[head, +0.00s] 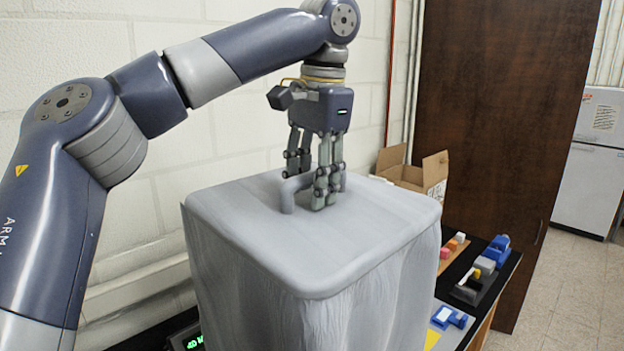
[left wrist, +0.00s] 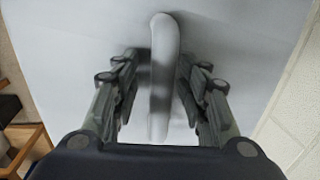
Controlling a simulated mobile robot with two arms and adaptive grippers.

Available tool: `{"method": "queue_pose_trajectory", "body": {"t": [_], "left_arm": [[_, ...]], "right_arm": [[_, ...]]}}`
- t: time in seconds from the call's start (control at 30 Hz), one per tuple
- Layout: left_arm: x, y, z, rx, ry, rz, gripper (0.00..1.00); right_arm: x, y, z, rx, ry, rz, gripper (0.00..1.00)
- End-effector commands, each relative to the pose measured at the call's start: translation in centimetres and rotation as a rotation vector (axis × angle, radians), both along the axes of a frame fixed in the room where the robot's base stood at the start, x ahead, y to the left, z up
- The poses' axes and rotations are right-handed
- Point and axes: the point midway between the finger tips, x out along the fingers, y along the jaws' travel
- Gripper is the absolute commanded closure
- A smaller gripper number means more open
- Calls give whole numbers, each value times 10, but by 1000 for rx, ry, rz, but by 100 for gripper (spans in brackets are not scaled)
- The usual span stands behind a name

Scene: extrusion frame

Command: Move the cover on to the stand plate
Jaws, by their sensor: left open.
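The cover (head: 310,235) is a large grey box-like hood with a flat top and rippled sides, in the middle of the head view. A raised bar handle (head: 289,193) stands on its top. My left gripper (head: 322,200) points down at the handle with its fingers on either side of it. In the left wrist view the handle (left wrist: 160,75) runs between the two open fingers (left wrist: 155,95), with a gap on each side. I cannot make out the stand plate; what is under the cover is hidden. My right gripper is not in view.
A black-topped table (head: 485,285) with small coloured parts stands to the right of the cover. An open cardboard box (head: 415,172) is behind it. A dark brown panel (head: 490,130) and a white fridge (head: 600,150) stand farther right. A white block wall is close behind.

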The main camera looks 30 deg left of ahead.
Motion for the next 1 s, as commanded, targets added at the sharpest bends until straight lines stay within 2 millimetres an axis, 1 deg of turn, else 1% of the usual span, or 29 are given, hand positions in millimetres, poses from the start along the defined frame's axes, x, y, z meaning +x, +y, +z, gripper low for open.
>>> {"method": "queue_pose_trajectory", "body": {"t": [0.03,0.17,0.3,0.5,0.8,1.0], "left_arm": [[0,0,1,0,0,0,60],[0,-2,9,1,-2,2,60],[-1,-4,29,2,-4,3,60],[-2,-6,55,3,-7,3,60],[-3,-8,71,1,0,1,60],[-3,-8,75,0,-3,1,60]], "right_arm": [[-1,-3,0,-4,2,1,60],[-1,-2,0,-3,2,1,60],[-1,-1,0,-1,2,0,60],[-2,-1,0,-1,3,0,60],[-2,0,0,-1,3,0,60],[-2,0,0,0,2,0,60]]}}
